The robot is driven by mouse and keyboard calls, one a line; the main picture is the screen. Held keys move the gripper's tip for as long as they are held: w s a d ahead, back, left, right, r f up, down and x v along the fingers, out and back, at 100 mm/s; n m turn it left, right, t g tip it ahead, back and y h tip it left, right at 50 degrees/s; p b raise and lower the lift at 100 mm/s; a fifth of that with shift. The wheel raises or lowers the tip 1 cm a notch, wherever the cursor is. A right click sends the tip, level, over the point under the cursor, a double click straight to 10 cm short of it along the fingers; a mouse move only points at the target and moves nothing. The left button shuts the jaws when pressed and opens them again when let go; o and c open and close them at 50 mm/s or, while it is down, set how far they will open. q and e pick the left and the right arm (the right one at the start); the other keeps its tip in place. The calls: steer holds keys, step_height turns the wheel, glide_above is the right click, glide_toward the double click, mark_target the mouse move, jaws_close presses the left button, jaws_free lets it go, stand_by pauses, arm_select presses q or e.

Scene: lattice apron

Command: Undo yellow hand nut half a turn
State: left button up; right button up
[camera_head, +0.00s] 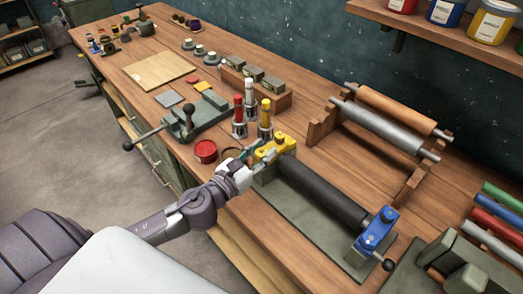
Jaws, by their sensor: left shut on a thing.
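A yellow end block (289,146) holds the far left end of a black roller (322,190) on a grey-green base plate. Yellow hand nuts sit on top of the block; one (279,138) shows clear at the back. My left gripper (263,155) reaches in from the left, with its fingertips at the near side of the yellow block. It is shut on the near yellow hand nut (262,149), which its fingers partly hide. My right gripper is not in view.
A blue end block (374,232) with knobs holds the roller's near end. A red tin (205,151) stands left of my gripper. Red, white and yellow bottles (265,115) stand just behind. A green vise (190,122) and a wooden roller rack (318,128) flank the spot.

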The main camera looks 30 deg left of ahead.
arm_select(q)
jaws_close()
steer(key=shift+r+n+y+p, duration=0.2)
steer(key=shift+n+y+p, duration=0.9)
steer(key=shift+y, duration=0.6)
steer(key=n+y, duration=0.2)
steer(key=y, duration=0.1)
steer(key=shift+p, duration=0.4)
steer(key=shift+f+n+y, duration=0.1)
steer(key=shift+n+y, duration=0.8)
steer(key=shift+y, duration=0.4)
steer(key=shift+g+y, duration=0.3)
steer(key=o, duration=1.1)
jaws_free()
steer(key=shift+c, duration=0.2)
